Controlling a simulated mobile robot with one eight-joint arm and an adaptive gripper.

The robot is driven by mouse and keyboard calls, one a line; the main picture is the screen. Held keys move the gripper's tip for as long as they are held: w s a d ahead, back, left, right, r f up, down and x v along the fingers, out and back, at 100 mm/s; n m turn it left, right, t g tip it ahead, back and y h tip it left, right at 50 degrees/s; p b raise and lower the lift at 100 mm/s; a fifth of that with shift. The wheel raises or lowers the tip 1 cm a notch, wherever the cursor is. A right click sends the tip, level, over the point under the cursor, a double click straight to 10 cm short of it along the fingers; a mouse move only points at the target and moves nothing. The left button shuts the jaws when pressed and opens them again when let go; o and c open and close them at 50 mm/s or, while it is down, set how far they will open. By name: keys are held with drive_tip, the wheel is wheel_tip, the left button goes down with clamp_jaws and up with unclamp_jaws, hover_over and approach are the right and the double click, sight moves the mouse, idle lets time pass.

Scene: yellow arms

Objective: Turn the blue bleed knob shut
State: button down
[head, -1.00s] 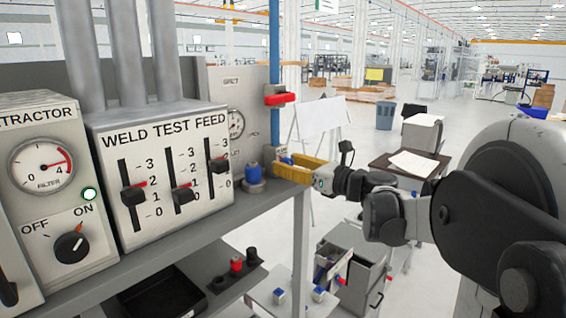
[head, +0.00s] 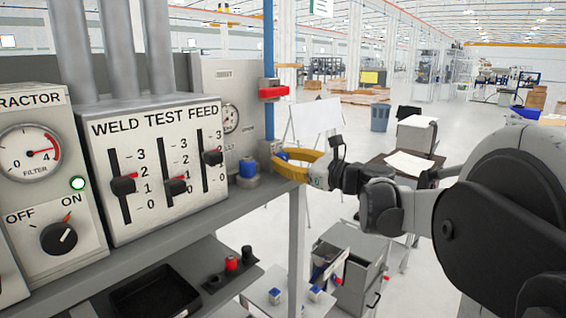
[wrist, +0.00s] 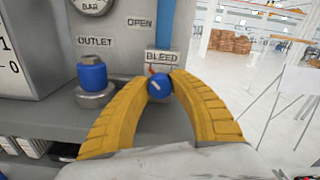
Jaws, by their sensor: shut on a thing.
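The blue bleed knob (wrist: 159,87) sits under the "BLEED" label in the wrist view, with a pale line across its face and a small orange-red mark at its upper left. My gripper (wrist: 160,84) has its two yellow fingers closed around the knob, one tip on each side. In the head view my gripper (head: 284,160) reaches the right end of the panel, and its fingers largely hide the knob.
A larger blue outlet knob (wrist: 92,73) stands on a grey base left of my gripper. A red handle (head: 273,92) is on the blue pipe above. The weld test feed box (head: 158,165) stands further left on the shelf (head: 150,243).

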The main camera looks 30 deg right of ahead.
drive_tip(key=c, duration=1.1)
unclamp_jaws()
drive_tip(key=shift+c, duration=0.2)
drive_tip(key=v, duration=1.2)
